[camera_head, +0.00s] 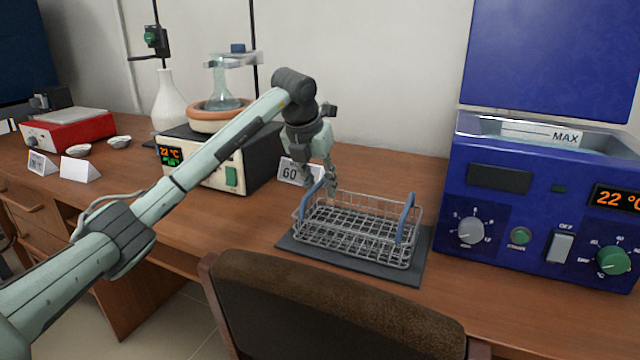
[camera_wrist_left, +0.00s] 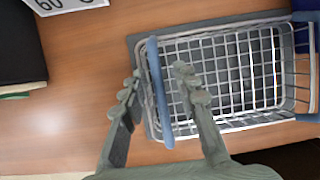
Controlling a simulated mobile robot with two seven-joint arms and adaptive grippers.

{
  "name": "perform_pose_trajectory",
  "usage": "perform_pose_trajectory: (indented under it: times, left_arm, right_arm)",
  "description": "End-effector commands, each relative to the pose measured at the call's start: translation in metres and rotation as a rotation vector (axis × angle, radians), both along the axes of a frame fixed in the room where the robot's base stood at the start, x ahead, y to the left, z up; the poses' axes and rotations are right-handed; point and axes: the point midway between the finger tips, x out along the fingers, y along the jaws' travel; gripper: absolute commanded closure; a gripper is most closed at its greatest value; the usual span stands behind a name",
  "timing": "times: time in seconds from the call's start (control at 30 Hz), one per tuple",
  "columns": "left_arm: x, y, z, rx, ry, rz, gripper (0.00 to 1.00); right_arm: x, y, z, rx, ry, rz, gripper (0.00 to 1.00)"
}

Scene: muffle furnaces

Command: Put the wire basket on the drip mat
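The wire basket (camera_head: 360,228), a grey wire rack with two blue handles, sits upright on the dark drip mat (camera_head: 408,272) on the desk. The mat shows along the basket's front and right sides. My left gripper (camera_head: 328,188) is at the basket's left handle (camera_head: 311,201). In the left wrist view, the open fingers of the left gripper (camera_wrist_left: 158,88) stand apart on either side of the blue handle (camera_wrist_left: 157,110), with gaps between them and it. The basket (camera_wrist_left: 225,75) is empty. My right gripper is not in view.
A blue water bath (camera_head: 540,190) with an open lid stands right of the mat. A heating unit (camera_head: 215,165) with a flask and a small "60" card (camera_head: 291,172) are to the left. A brown chair (camera_head: 320,310) stands in front. The desk behind the basket is clear.

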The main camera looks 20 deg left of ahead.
Motion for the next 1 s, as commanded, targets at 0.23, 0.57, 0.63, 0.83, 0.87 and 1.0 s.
perform_pose_trajectory:
  times: [0.23,0.57,0.63,0.83,0.87,1.0]
  left_arm:
    - [-0.002,0.001,0.005,0.0,-0.002,0.001,0.7]
    - [-0.025,0.003,0.063,0.002,-0.005,0.0,0.7]
    - [-0.031,0.004,0.076,0.001,-0.005,0.002,0.7]
    - [-0.042,0.004,0.103,0.0,-0.003,0.0,0.7]
    - [-0.044,0.004,0.105,0.0,-0.002,0.0,0.7]
    - [-0.047,0.005,0.11,0.001,0.0,0.0,0.7]
  right_arm:
    - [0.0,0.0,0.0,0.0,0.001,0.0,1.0]
    - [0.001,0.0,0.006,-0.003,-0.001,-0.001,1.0]
    - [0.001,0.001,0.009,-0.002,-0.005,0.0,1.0]
    - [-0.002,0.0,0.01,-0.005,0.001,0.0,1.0]
    - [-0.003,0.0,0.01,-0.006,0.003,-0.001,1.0]
    - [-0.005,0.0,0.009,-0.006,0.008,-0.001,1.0]
